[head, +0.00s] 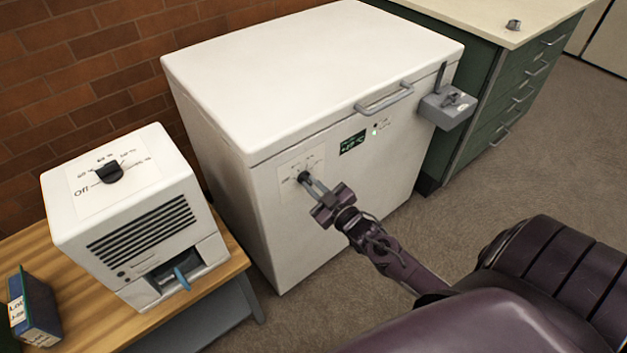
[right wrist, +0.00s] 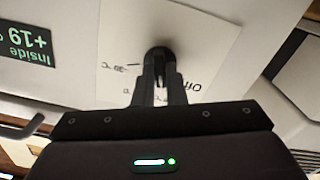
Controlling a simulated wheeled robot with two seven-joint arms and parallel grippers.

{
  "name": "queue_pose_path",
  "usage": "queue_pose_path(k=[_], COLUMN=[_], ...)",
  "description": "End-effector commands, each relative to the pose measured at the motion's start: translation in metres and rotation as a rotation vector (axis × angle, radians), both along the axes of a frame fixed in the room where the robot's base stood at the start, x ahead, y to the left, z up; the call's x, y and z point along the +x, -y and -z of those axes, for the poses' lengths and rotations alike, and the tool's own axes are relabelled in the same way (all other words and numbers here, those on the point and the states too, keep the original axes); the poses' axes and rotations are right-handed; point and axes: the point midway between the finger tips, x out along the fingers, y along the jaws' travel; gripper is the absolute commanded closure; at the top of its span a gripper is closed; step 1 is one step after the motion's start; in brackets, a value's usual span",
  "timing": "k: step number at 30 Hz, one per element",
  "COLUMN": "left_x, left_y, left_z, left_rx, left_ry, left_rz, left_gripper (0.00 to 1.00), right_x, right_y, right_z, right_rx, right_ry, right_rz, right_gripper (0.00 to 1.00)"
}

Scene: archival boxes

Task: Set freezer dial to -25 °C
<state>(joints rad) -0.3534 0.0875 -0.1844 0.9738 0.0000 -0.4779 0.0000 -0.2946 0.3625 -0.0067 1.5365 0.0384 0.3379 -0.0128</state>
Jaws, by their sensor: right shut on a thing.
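The white chest freezer (head: 310,80) stands against the brick wall with its lid closed. Its black dial (head: 303,176) sits on a pale scale plate on the front, at the left. My right gripper (head: 311,184) reaches the dial from the front, its fingers shut on it. The right wrist view shows the dial (right wrist: 158,56) between the fingertips, with "Off" printed to its right and other marks partly hidden. I cannot read the dial's setting. A dark green display (head: 353,144) is on the freezer front; in the right wrist view it reads "Inside +19" (right wrist: 30,48). My left gripper is not in view.
A white machine (head: 130,215) with its own black dial stands on a wooden table (head: 85,325) at the left, beside a blue box (head: 35,312). A green cabinet (head: 490,90) stands beyond.

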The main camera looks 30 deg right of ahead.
Motion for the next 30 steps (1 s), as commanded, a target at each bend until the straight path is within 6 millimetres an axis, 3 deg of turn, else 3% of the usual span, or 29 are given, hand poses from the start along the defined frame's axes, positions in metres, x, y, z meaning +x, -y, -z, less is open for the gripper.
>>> queue_pose_path(k=[15,24,30], left_x=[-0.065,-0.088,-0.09], left_y=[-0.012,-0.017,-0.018], left_z=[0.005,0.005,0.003], left_rx=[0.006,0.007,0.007], left_ry=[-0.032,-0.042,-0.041], left_rz=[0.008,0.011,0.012], left_gripper=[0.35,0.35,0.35], right_x=[0.0,-0.001,-0.001], right_y=[0.0,0.0,0.0], right_z=[-0.001,0.0,0.001], right_rx=[0.475,0.665,0.733], right_ry=[-0.041,-0.056,-0.062], right_rz=[0.001,0.001,0.0], right_gripper=[1.0,1.0,1.0])
